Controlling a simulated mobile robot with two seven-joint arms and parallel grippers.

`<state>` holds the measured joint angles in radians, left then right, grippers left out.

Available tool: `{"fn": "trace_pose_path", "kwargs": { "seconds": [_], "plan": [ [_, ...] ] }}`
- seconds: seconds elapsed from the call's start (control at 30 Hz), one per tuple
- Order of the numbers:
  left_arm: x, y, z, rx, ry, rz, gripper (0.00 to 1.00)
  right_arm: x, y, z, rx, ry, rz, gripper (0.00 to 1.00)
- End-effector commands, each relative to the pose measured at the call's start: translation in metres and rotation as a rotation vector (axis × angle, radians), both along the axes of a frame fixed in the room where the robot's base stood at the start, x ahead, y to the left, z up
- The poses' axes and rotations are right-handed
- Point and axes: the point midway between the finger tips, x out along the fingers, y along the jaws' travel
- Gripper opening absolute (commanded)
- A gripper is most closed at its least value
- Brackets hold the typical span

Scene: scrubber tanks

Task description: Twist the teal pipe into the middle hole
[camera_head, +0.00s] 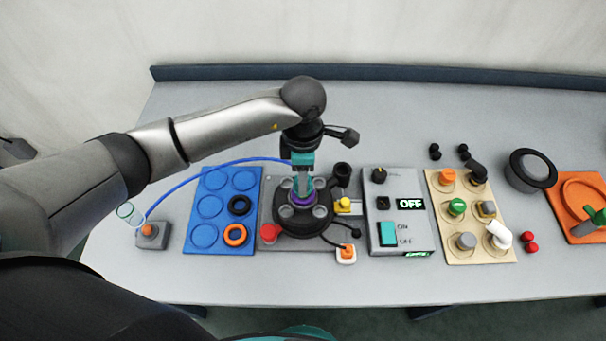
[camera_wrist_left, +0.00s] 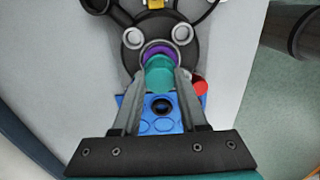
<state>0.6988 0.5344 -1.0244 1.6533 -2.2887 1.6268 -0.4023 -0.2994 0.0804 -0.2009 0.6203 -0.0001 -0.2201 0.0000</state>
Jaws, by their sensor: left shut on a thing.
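My left gripper (camera_head: 303,190) reaches down from above over the round black base (camera_head: 327,222). In the left wrist view its two fingers (camera_wrist_left: 161,78) are shut on the teal pipe (camera_wrist_left: 160,76), one finger on each side. The pipe's end is at the purple ring (camera_wrist_left: 158,50) of the middle hole, which also shows in the head view (camera_head: 300,200). How deep the pipe sits in the hole cannot be told. In the head view the fingers largely hide the pipe. Several grey round caps surround the middle hole. My right gripper is not in view.
A blue tray (camera_head: 208,244) with a black ring (camera_head: 239,205) and an orange ring (camera_head: 236,235) lies left of the base. A red knob (camera_head: 270,233) is close at the base's front left. A switch panel (camera_head: 408,222) and a beige fittings board (camera_head: 482,252) stand right.

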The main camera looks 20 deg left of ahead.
Motion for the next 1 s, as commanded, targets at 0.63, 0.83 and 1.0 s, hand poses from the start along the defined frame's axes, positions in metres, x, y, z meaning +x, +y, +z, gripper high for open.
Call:
{"fn": "trace_pose_path", "kwargs": {
  "seconds": [0.63, 0.83, 1.0],
  "plan": [
    [0.0000, -0.0001, -0.0063, -0.001, 0.000, 0.000, 0.00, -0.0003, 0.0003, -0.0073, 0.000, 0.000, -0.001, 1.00],
    [-0.0001, -0.0003, -0.0080, -0.001, 0.001, 0.000, 0.00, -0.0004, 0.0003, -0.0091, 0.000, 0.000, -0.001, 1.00],
    [0.0000, -0.0002, -0.0075, -0.001, 0.000, 0.000, 0.00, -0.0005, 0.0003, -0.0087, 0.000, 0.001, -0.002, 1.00]
  ]
}}
